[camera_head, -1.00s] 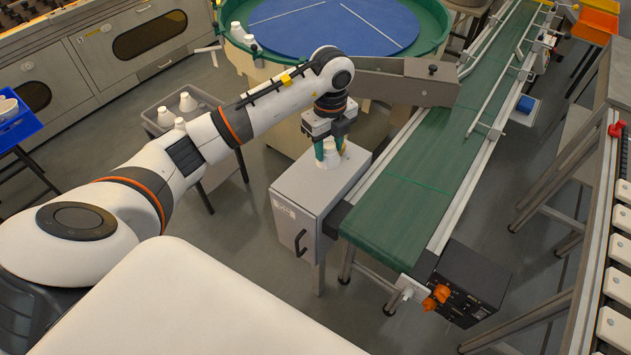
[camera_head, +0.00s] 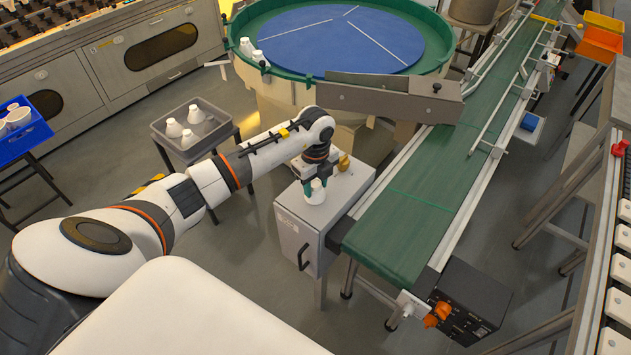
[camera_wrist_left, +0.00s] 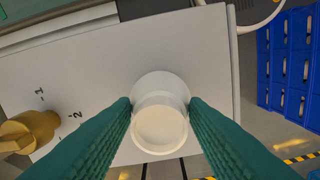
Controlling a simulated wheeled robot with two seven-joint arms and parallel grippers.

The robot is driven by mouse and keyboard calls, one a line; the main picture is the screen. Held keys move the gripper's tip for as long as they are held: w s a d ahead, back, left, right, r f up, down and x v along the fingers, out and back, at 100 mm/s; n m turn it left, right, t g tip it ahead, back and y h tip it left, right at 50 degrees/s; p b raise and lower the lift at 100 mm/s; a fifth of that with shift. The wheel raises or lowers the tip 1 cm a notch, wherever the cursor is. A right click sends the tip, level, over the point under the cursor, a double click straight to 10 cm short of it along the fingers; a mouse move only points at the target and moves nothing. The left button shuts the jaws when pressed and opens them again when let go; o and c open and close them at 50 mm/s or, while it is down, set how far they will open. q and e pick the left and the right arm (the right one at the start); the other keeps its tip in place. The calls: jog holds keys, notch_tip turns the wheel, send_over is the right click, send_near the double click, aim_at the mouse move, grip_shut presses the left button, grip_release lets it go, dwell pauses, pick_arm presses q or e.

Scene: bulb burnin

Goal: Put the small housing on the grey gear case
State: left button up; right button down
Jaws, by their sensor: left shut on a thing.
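The small white housing (camera_head: 316,189) is between the green fingers of my left gripper (camera_head: 315,186), over the top of the grey gear case (camera_head: 295,222). In the left wrist view the housing (camera_wrist_left: 160,112) is seen from above, with both fingers of the left gripper (camera_wrist_left: 160,112) shut on its sides. The grey case top (camera_wrist_left: 90,85) lies under it; whether the housing touches the top is hard to tell. A brass-coloured knob (camera_head: 343,162) stands on the case top behind the gripper. My right gripper is not in view.
The green conveyor belt (camera_head: 415,205) runs just right of the case. A round feeder with a blue disc (camera_head: 340,38) stands behind. A grey bin (camera_head: 165,133) with several white housings is at left. Blue drawers (camera_wrist_left: 286,65) show in the wrist view.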

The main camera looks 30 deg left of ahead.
aim_at(316, 183)
pick_arm(q)
jog(key=shift+f, duration=0.1)
jog(key=o, duration=1)
jog(key=shift+c, duration=0.2)
jog(key=shift+r, duration=0.3)
notch_tip(316, 183, up, 12)
jog(key=b, duration=0.1)
jog(key=shift+b, duration=0.4)
jog(key=shift+d+f, duration=0.1)
jog(key=shift+f, duration=0.1)
